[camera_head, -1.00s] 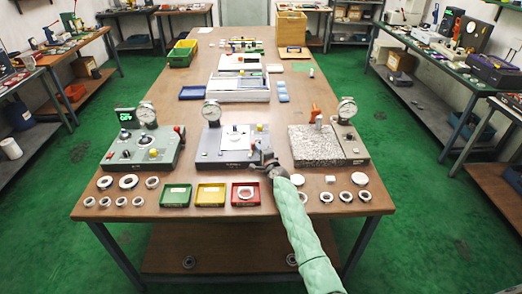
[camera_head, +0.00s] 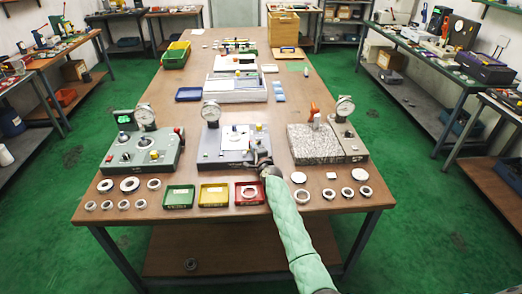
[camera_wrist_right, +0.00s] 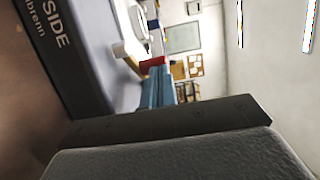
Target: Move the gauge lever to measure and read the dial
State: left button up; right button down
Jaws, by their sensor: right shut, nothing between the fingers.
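Three gauge stations stand in a row across the table in the head view. The middle grey gauge (camera_head: 222,153) has a white plate (camera_head: 236,139), a yellow knob (camera_head: 259,127) and a round dial (camera_head: 211,111) on a post. The dial is too small to read. My right gripper (camera_head: 257,163) is shut and empty, low at the front right corner of the middle gauge. I cannot tell whether it touches the gauge or a lever. The right wrist view shows a dark panel with white lettering (camera_wrist_right: 50,40) beside the gripper. My left gripper is not in view.
Left stands a green-grey gauge (camera_head: 140,155); right, a speckled stone gauge (camera_head: 315,146). Green (camera_head: 179,204), yellow (camera_head: 213,203) and red (camera_head: 249,202) trays lie at the front, the red one close to my arm. Loose rings lie on both sides of them.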

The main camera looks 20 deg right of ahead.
aim_at(247, 150)
jog(key=shift+w+a+f, duration=0.1)
jog(key=shift+w+a, duration=0.35)
jog(key=shift+a, duration=0.25)
jog(key=shift+w, duration=0.1)
jog(key=shift+w+a, duration=0.2)
jog(key=shift+a, duration=0.15)
jog(key=shift+w+a+p, duration=0.1)
jog(key=shift+a+p, duration=0.05)
jog(key=shift+p, duration=0.15)
jog(key=shift+m+h, duration=0.3)
jog(key=shift+w+a+m+h+p, duration=0.2)
jog(key=shift+w+m+h+p, duration=0.1)
jog(key=shift+h+p, duration=0.3)
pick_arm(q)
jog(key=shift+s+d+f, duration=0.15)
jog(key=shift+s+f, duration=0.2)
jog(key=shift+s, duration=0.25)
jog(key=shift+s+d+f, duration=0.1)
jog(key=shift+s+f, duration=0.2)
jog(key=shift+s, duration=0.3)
pick_arm(e)
jog(key=shift+s, duration=0.1)
